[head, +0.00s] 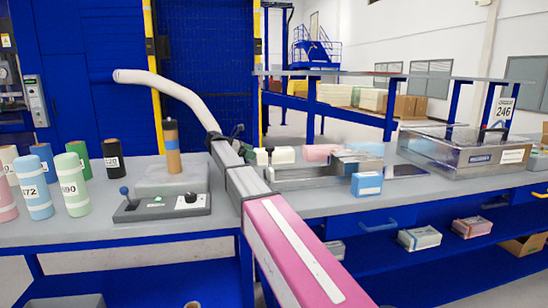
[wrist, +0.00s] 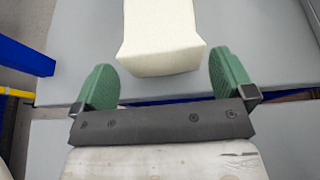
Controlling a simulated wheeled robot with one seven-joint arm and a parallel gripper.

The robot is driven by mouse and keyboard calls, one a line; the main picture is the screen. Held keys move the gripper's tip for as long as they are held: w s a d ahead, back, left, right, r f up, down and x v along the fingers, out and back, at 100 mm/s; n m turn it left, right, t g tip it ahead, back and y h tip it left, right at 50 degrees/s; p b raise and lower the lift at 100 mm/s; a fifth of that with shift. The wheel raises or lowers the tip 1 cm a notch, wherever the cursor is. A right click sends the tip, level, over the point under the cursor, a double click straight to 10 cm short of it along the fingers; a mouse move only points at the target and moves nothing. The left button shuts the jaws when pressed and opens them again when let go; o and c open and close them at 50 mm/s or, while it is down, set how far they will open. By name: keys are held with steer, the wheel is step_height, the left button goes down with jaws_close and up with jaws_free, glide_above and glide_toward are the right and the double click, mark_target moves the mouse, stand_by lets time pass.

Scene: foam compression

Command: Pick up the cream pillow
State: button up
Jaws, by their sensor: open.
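The cream pillow (wrist: 160,38) is a pale block at the top middle of the wrist view, lying on a grey surface. A cream block (head: 283,154), apparently the same pillow, shows small behind my arm in the head view. In the wrist view my gripper (wrist: 166,74) is open, with one green finger on each side of the pillow's near end. The fingertips appear close to that end, and I cannot tell whether they touch it. The pillow's far end is cut off by the frame.
On the grey workbench (head: 120,232), a pink block (head: 320,152) and a blue-and-white box (head: 367,185) sit right of the cream block. A control box (head: 162,208) and several coloured rolls (head: 72,185) stand left. A clear-lidded case (head: 470,150) is at right.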

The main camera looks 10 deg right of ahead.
mark_target(274, 155)
steer(key=x, duration=0.5)
steer(key=shift+s, duration=0.1)
steer(key=shift+r, duration=0.1)
steer(key=c, duration=0.5)
steer(key=shift+c, duration=0.2)
